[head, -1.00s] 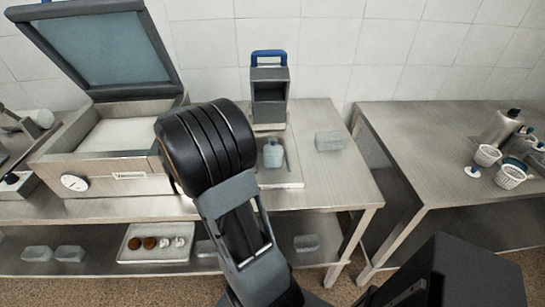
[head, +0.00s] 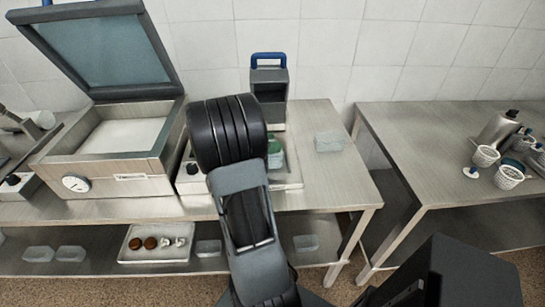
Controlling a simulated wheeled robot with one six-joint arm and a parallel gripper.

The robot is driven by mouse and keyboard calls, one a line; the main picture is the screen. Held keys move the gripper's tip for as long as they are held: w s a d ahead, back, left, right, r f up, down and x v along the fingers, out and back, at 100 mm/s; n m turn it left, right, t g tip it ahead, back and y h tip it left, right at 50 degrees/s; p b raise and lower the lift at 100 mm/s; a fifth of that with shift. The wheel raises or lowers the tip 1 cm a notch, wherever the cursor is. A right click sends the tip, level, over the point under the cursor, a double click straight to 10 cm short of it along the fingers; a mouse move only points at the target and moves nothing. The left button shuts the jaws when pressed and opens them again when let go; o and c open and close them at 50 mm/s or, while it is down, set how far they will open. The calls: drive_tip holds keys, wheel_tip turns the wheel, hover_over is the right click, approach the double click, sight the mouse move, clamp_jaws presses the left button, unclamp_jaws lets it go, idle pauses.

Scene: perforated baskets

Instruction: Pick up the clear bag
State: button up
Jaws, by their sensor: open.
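Several pale, clear, box-shaped packets are in the head view, and I cannot tell which is the clear bag. One clear packet (head: 329,142) lies on the right part of the near steel table (head: 340,185). On the lower shelf (head: 100,266) lie two clear packets at the left (head: 38,253) (head: 71,253), one in the middle (head: 208,247) and one at the right (head: 306,243). My arm stands in front of the table's middle. My gripper does not show; the thick black arm joint hides that area.
A vacuum machine (head: 118,165) with its lid raised stands at the left. A grey holder with a blue handle (head: 269,78) stands behind my arm. A partly hidden greenish container (head: 275,150) is by a pale tray (head: 292,178). White perforated baskets (head: 508,177) stand on the right table (head: 430,130).

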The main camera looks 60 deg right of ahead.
drive_tip(key=shift+s+d+f, duration=0.1)
drive_tip(key=shift+s+d, duration=0.05)
drive_tip(key=shift+d, duration=0.1)
clamp_jaws()
idle(0.3)
